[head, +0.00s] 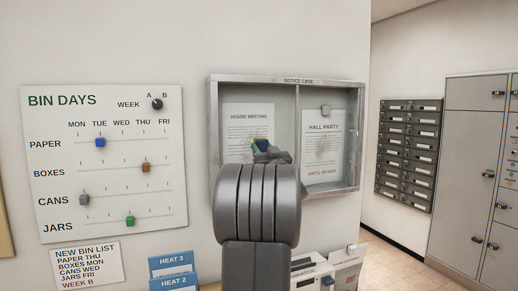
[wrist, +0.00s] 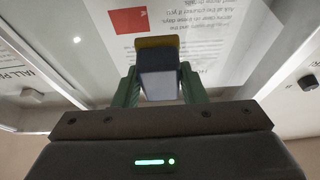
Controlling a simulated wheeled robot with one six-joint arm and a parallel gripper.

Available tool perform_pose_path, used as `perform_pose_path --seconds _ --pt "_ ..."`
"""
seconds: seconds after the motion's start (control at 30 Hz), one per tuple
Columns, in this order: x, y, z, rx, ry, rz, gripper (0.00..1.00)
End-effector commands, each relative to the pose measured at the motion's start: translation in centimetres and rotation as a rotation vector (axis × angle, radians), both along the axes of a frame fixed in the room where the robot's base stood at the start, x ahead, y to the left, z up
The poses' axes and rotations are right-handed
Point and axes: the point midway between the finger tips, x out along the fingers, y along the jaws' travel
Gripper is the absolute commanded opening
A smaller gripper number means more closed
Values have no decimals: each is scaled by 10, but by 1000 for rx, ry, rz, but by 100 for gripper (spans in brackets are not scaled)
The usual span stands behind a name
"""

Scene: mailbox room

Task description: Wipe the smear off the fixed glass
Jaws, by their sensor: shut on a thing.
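My gripper (wrist: 160,92) has green fingers, shut on a grey-blue block with a yellow edge (wrist: 161,68), which looks like a wiping pad. In the head view the pad (head: 261,143) is in front of the left pane, over the lower part of the House Meeting notice (head: 248,117). I cannot tell whether it touches the glass. The notice case (head: 213,120) has a metal frame and two panes. A faint grey smear-like patch (head: 322,149) shows over the Hall Party notice on the right. My arm hides the lower left of the case.
A small grey knob (head: 325,110) stands out on the right pane. The Bin Days board (head: 105,205) with sliders hangs at left. Mailboxes (head: 408,150) and lockers (head: 470,150) are at right.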

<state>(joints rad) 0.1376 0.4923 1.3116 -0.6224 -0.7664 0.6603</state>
Motion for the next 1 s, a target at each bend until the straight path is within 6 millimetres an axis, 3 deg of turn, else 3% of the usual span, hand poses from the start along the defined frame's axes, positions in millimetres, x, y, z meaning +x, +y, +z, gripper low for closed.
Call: perform_pose_path --seconds 0.4,0.73,1.0 --pt "12 -30 1 0 1 -1 19" --pt "11 -31 16 -1 0 0 19" --pt "8 -21 15 0 -1 2 19"
